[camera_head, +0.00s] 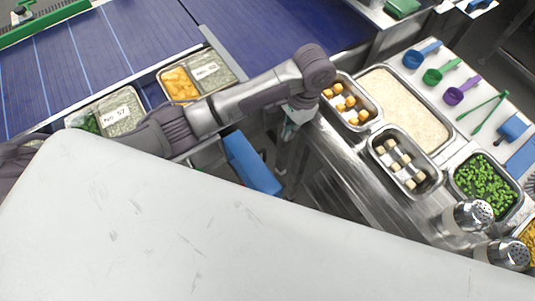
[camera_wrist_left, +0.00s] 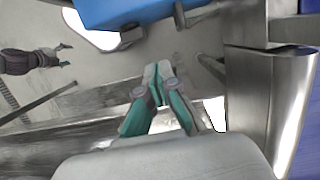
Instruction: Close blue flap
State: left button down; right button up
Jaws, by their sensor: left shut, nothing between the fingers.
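The blue flap (camera_head: 252,163) is a flat blue panel in the gap between the conveyor and the steel counter, partly hidden by my left arm and a large pale surface in front. In the left wrist view a blue part (camera_wrist_left: 140,12) crosses the top, beyond the fingertips. My left gripper (camera_head: 289,131) points down just right of the flap. In the wrist view its teal-and-grey fingers (camera_wrist_left: 158,70) are together and empty; no contact with the blue part can be made out. My right gripper (camera_wrist_left: 68,55) shows small at the left of the wrist view, its fingers apart.
Food trays (camera_head: 108,112) stand at the blue conveyor's (camera_head: 125,45) edge. The counter at right holds a rice pan (camera_head: 405,108), pans of cubes and green vegetables (camera_head: 487,188), coloured scoops and metal shakers (camera_head: 470,214). Metal rails and posts (camera_wrist_left: 268,95) flank the left fingers.

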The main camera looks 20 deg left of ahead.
aim_at(259, 169)
pick_arm(q)
jog(key=s+a+f+p, duration=0.4)
jog(key=f, duration=0.5)
jog(key=shift+s+a, duration=0.25)
jog(key=shift+s, duration=0.1)
jog(key=shift+w, duration=0.1)
